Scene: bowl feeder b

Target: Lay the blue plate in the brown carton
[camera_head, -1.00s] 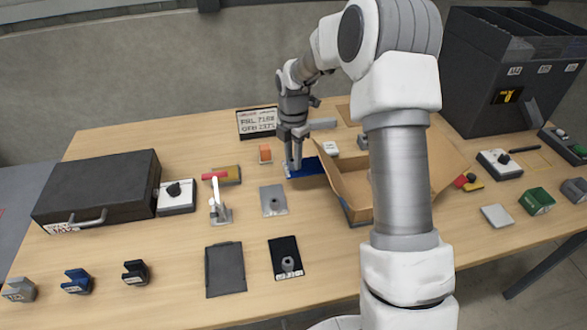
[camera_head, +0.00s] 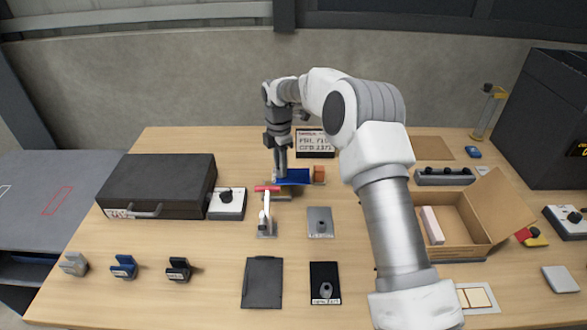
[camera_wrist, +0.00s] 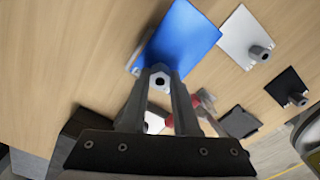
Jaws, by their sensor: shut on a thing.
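My gripper (camera_head: 281,178) is shut on the blue plate (camera_head: 296,176) and holds it near the back of the table, just behind a red-handled clamp. In the wrist view the plate (camera_wrist: 188,38) extends beyond my fingertips (camera_wrist: 160,78). I cannot tell its exact height above the table. The brown carton (camera_head: 472,215) stands open on the right, well away from the plate, with flaps spread. A pale pinkish block (camera_head: 432,225) is inside at its left. My arm hides the carton's left side.
The red-handled clamp (camera_head: 265,215) stands in front of the plate, and an orange block (camera_head: 319,173) is close to its right. A grey plate with a post (camera_head: 320,222) lies between clamp and arm. A black case (camera_head: 157,187) is left; a dark bin (camera_head: 548,120) is right.

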